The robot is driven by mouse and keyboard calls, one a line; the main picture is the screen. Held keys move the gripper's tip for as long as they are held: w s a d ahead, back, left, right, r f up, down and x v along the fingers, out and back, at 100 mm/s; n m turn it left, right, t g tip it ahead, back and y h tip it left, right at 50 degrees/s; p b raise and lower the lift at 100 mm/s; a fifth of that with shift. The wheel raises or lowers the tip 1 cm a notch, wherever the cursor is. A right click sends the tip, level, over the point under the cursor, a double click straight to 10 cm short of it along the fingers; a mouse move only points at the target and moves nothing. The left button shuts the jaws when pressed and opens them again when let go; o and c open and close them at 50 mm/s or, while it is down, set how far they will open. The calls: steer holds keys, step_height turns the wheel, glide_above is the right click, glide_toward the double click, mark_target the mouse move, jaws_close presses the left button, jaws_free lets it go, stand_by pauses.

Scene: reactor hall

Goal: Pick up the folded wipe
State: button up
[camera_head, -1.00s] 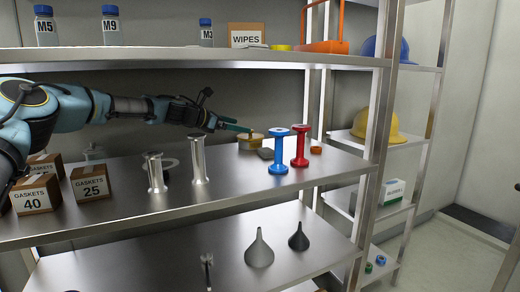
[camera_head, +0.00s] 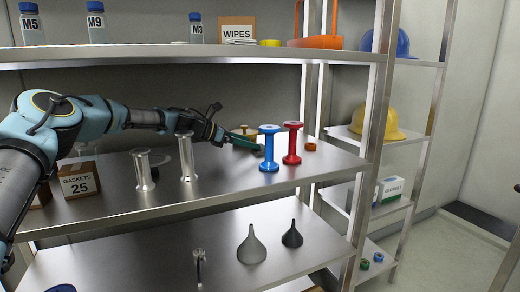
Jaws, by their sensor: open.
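My gripper (camera_head: 248,141), with green fingers, is open over the middle shelf, just left of the blue spool (camera_head: 269,149). A small flat grey item (camera_head: 258,152) lies on the shelf at the fingers, mostly hidden by them and the spool. It may be the folded wipe, but it is too small and covered to be sure. I cannot tell whether the fingers touch it.
A red spool (camera_head: 292,144) stands right of the blue one, with an orange ring (camera_head: 310,147) beyond. Two silver spools (camera_head: 187,158) stand left, under my arm. A gaskets box (camera_head: 80,181) is further left. The WIPES box (camera_head: 236,32) is on the shelf above.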

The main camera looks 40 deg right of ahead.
mark_target(262, 146)
steer(key=p+x, duration=0.1)
steer(key=x, duration=0.3)
steer(key=shift+s+d, duration=0.15)
steer(key=shift+d+f, duration=0.3)
steer(key=shift+s, duration=0.1)
steer(key=c, duration=1.2)
